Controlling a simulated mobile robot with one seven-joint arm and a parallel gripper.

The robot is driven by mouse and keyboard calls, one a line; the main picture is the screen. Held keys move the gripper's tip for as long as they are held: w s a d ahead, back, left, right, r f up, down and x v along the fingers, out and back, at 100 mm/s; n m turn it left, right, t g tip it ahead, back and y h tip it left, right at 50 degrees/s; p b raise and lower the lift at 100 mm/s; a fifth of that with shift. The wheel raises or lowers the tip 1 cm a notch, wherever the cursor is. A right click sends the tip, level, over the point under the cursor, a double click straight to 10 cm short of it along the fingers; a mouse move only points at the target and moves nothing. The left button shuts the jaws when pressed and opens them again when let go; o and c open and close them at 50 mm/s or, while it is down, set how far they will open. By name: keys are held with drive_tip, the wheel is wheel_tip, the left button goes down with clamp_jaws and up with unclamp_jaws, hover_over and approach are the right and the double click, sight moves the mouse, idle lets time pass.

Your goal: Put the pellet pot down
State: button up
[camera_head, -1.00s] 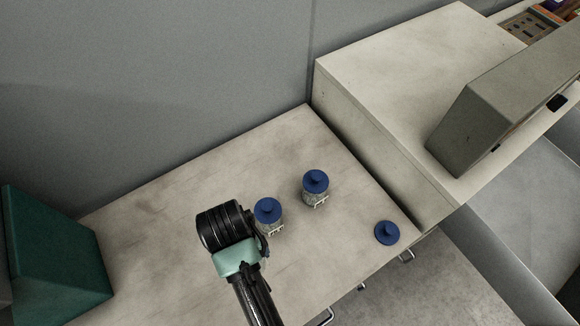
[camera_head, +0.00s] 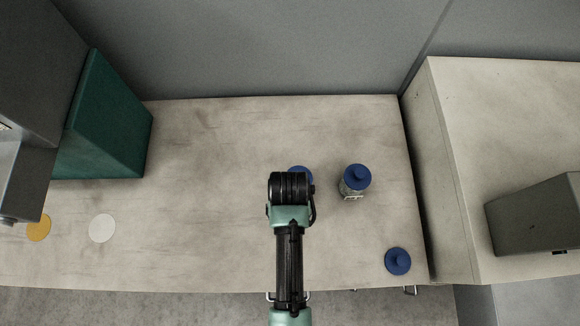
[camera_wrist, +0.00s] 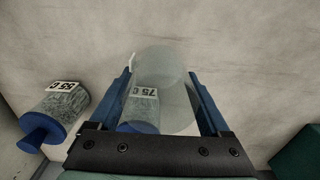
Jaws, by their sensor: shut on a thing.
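In the wrist view my gripper (camera_wrist: 161,78) is shut on a clear, see-through pot (camera_wrist: 172,85), its blue fingers on either side. No lid or pellets show on it; I cannot tell whether it touches the table. In the head view my wrist hides the held pot and most of one blue-lidded pot (camera_head: 302,171); the other (camera_head: 355,181) stands upright to the right.
A loose blue lid (camera_head: 397,261) lies near the worktop's (camera_head: 210,200) front right corner. White (camera_head: 102,228) and yellow (camera_head: 38,228) discs lie at the left, below a green box (camera_head: 112,125). The worktop between the discs and my arm is clear. A raised cabinet (camera_head: 480,130) borders the right.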

drive_tip(key=shift+f, duration=1.75)
drive_tip(key=shift+f, duration=0.2)
drive_tip(key=o, duration=1.5)
